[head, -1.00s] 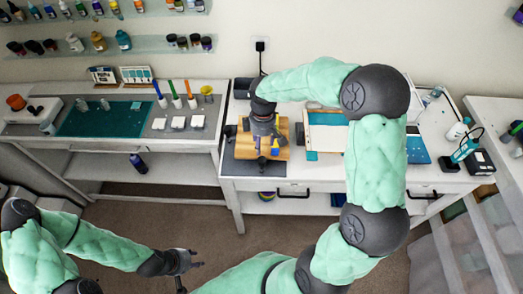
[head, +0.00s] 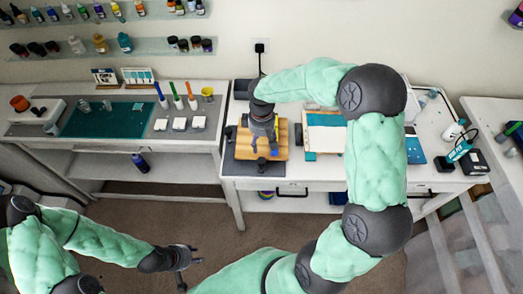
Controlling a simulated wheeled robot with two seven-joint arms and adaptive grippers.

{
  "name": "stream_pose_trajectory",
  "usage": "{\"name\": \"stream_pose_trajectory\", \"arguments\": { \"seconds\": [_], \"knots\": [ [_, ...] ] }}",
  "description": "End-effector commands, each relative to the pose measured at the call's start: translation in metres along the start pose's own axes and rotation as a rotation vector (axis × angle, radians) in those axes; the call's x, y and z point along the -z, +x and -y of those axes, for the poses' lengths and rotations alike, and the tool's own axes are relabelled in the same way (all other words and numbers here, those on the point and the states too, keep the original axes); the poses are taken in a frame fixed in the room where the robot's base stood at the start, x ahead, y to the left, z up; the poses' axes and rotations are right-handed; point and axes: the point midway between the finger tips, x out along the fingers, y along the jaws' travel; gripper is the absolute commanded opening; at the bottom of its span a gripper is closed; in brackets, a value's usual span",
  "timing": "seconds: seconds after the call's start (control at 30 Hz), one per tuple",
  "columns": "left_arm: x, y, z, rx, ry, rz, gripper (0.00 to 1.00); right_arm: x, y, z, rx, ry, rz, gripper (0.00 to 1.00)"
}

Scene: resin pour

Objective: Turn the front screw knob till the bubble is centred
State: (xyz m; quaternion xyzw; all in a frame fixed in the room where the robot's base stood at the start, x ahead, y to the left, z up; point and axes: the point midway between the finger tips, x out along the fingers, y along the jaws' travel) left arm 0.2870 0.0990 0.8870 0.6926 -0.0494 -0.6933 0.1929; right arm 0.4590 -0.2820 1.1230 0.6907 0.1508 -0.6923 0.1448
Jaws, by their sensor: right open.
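A wooden levelling board (head: 284,152) lies on the dark mat of the white bench in the head view. A dark front screw knob (head: 262,163) shows at its front edge. Another dark knob (head: 229,132) is at its left edge. My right gripper (head: 264,150) is open and points down over the board, just behind the front knob; I cannot tell whether it touches it. A small blue item (head: 274,152) shows beside its fingers. The bubble cannot be made out. My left gripper (head: 190,273) is open and empty, low over the floor in front of the benches.
A framed panel (head: 326,134) lies right of the board. A teal bottle (head: 458,151) and dark boxes (head: 474,161) stand at the bench's right. The left bench holds a green mat (head: 103,119) and several coloured sticks. A drawer handle (head: 293,192) sticks out below the bench top.

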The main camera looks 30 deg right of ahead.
Motion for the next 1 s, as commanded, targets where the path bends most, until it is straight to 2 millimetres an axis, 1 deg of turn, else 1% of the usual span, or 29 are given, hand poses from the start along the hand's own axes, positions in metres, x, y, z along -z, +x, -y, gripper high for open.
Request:
{"name": "stream_pose_trajectory", "arguments": {
  "seconds": [0.03,0.1,0.27,0.47,0.7,0.8,0.9,1.0],
  "knots": [
    [0.000,-0.010,-0.004,0.000,0.000,0.000,0.40,-0.002,-0.003,0.001,-0.002,0.045,0.002,0.58],
    [-0.001,-0.014,-0.005,0.000,0.000,0.000,0.40,-0.002,0.001,0.003,-0.006,0.102,0.001,0.58],
    [-0.001,-0.016,-0.006,0.000,0.000,0.000,0.40,-0.003,0.010,0.004,-0.008,0.154,0.001,0.58],
    [-0.001,-0.014,-0.005,0.000,0.000,0.001,0.40,-0.003,0.037,0.004,-0.007,0.154,0.002,0.58],
    [-0.001,-0.014,-0.005,0.000,0.000,0.001,0.40,-0.003,0.080,0.003,-0.007,0.153,0.003,0.58],
    [-0.001,-0.014,-0.005,0.000,0.000,0.001,0.40,-0.003,0.094,0.003,-0.007,0.152,0.002,0.58],
    [-0.001,-0.014,-0.005,0.000,0.000,0.000,0.40,-0.003,0.105,0.003,-0.007,0.152,0.001,0.58],
    [-0.001,-0.014,-0.005,0.000,0.000,0.000,0.40,-0.002,0.111,0.003,-0.009,0.152,0.000,0.58]
  ]
}}
